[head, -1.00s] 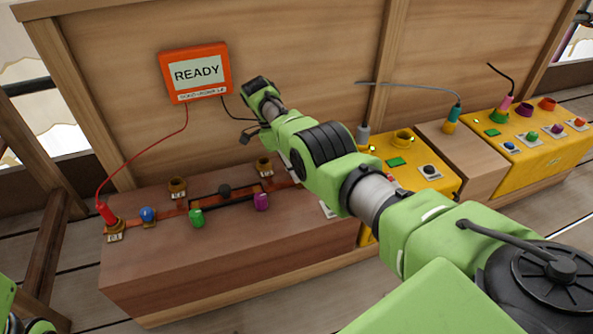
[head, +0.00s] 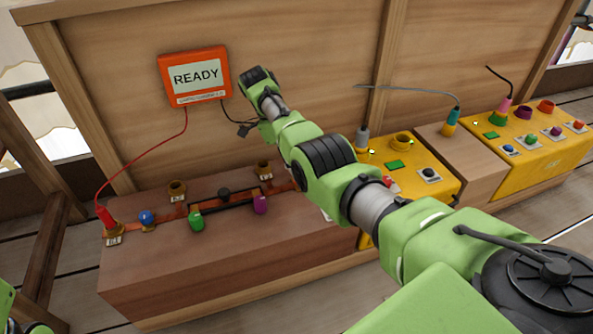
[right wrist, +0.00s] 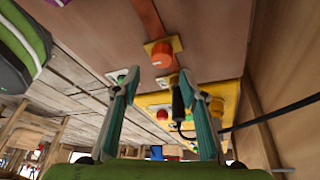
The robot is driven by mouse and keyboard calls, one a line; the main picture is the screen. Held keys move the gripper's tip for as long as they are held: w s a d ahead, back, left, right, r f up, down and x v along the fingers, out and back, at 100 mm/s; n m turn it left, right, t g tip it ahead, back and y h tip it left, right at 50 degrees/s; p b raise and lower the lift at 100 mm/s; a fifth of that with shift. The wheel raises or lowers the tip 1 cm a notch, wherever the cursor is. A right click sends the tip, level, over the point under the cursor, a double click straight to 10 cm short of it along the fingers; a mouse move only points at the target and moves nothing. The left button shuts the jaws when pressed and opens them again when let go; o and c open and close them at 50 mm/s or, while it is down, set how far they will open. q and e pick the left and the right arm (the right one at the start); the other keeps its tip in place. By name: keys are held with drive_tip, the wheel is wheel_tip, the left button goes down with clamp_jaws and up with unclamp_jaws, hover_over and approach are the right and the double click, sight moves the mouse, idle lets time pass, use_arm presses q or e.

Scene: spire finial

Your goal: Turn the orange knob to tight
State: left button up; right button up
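The orange knob (right wrist: 162,55) sits on a small orange plate on the wooden bench in the right wrist view. Its pointer and any "tight" mark cannot be made out. In the head view my right arm hides the knob. My right gripper (right wrist: 157,74) is open, with a teal-padded finger on each side of the picture. The knob appears beyond the fingertips, between them and a little above, apart from both. Nothing is held. My left gripper is out of view; only a bit of green arm shows at the head view's lower left corner.
A display (head: 195,74) reading READY hangs on the wooden back wall. The bench carries a red plug (head: 105,217), blue (head: 147,217), green (head: 196,219) and purple (head: 260,204) knobs. A yellow panel (head: 433,168) stands right. A dark plug (right wrist: 178,100) shows between the fingers.

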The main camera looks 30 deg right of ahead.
wheel_tip(320, 180, up, 5)
drive_tip(key=shift+w+r, duration=0.1)
drive_tip(key=shift+r, duration=0.6)
drive_tip(key=shift+d, duration=0.1)
